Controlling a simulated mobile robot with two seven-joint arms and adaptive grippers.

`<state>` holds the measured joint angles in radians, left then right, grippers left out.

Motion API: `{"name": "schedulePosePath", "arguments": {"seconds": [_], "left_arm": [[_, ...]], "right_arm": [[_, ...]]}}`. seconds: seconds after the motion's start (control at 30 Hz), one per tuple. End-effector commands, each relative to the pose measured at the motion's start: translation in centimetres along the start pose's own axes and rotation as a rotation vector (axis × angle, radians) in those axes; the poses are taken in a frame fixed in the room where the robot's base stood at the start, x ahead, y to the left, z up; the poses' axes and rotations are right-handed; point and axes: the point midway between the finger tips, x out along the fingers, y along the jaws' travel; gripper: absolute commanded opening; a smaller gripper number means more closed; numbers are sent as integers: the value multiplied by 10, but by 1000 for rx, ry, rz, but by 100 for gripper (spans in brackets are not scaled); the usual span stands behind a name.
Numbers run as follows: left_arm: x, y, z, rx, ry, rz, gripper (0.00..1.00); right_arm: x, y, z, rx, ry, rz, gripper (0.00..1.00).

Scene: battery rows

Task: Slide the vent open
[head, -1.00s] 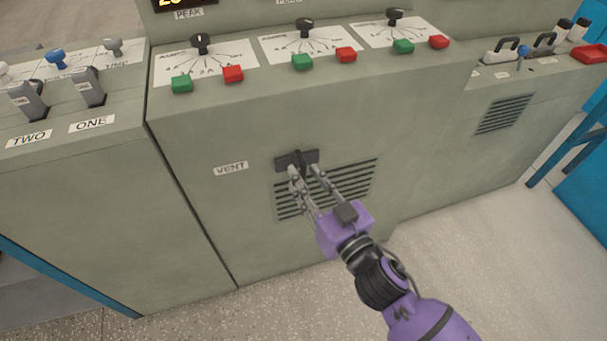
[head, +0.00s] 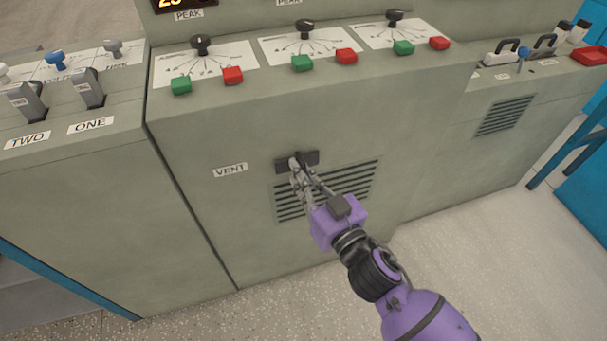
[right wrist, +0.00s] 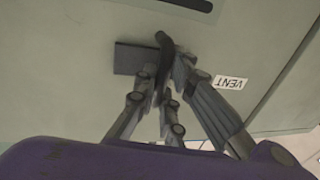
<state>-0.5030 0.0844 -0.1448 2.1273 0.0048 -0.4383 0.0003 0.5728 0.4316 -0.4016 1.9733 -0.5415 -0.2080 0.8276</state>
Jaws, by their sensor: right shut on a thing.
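The vent is a slotted grille (head: 345,186) in the front of the grey-green cabinet, beside a white VENT label (head: 230,170). A dark slider plate (head: 312,157) with a raised handle sits at the grille's upper left. My purple right gripper (head: 297,168) is at this slider, with its fingers closed around the handle. In the right wrist view the fingers hold the dark curved handle (right wrist: 165,50) near the label end of the dark plate (right wrist: 130,59). The fingers hide part of the handle. My left gripper is not in view.
Above, the sloped panel carries black knobs (head: 201,43) and green and red buttons (head: 233,75). Levers marked TWO and ONE (head: 88,90) stand at the left. A second grille (head: 504,115) is at the right. The floor in front is clear.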

Motion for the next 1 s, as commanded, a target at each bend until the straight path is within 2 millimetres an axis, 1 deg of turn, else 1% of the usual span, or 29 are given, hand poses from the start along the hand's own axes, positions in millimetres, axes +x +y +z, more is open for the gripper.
{"name": "schedulePosePath", "arguments": {"seconds": [0.07,0.17,0.27,0.43,0.5,0.6,0.73,1.0], "left_arm": [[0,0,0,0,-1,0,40],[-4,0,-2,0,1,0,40],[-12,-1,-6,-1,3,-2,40],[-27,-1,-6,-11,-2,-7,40],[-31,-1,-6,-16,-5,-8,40],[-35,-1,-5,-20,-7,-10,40],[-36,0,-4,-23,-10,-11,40],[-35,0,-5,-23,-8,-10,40]], "right_arm": [[0,1,0,0,-1,0,0],[-2,12,0,-2,-3,1,0],[-7,36,-2,-5,-5,3,0],[-16,84,-2,-5,-4,3,0],[-19,99,-2,-5,-4,2,0],[-23,115,-1,-5,-3,1,0],[-24,123,-1,-1,-1,2,0],[-24,125,0,-2,-1,5,0]]}}
